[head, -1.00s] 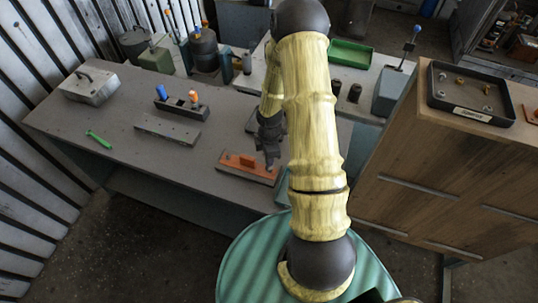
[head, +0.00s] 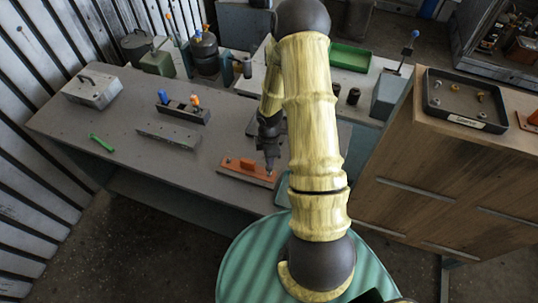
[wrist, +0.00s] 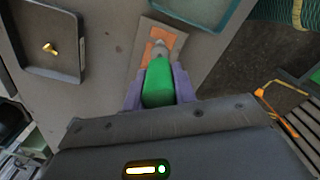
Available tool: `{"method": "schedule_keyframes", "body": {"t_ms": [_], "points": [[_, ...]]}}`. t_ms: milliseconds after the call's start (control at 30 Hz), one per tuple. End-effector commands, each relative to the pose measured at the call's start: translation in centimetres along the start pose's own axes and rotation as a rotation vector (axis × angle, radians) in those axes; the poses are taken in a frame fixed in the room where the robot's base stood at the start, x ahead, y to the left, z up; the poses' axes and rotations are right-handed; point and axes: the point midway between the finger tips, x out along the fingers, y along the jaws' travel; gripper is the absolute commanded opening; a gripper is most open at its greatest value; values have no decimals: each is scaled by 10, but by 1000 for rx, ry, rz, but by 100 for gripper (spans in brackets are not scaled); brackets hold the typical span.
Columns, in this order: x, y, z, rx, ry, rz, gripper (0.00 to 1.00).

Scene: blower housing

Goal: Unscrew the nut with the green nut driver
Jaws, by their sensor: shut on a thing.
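My gripper (wrist: 160,95) is shut on the green handle of the nut driver (wrist: 158,85) in the wrist view. The driver's grey shaft points away from the jaws toward an orange block on a grey plate (wrist: 174,39). In the head view my gripper (head: 268,145) hangs above the right end of this orange block (head: 238,164), with the driver's tip pointing down at it. I cannot tell whether the tip touches. The nut cannot be made out; the driver may hide it.
A rack (head: 190,116) with blue and orange-handled tools and a grey bar (head: 168,136) stand behind. A green tool (head: 101,142) lies at left. A labelled tray (head: 450,115) with small fasteners sits on the wooden cabinet (head: 440,185).

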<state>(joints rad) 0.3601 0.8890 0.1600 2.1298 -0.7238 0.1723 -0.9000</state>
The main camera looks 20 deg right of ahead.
Motion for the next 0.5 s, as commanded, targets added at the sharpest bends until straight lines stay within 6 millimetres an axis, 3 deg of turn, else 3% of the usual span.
{"method": "schedule_keyframes", "body": {"t_ms": [33, 300, 500], "points": [[-11, 0, 0, 0, 0, 1, 0], [-37, 0, 0, 0, 0, 1, 0], [-42, 0, 0, 0, 0, 0, 0]]}}
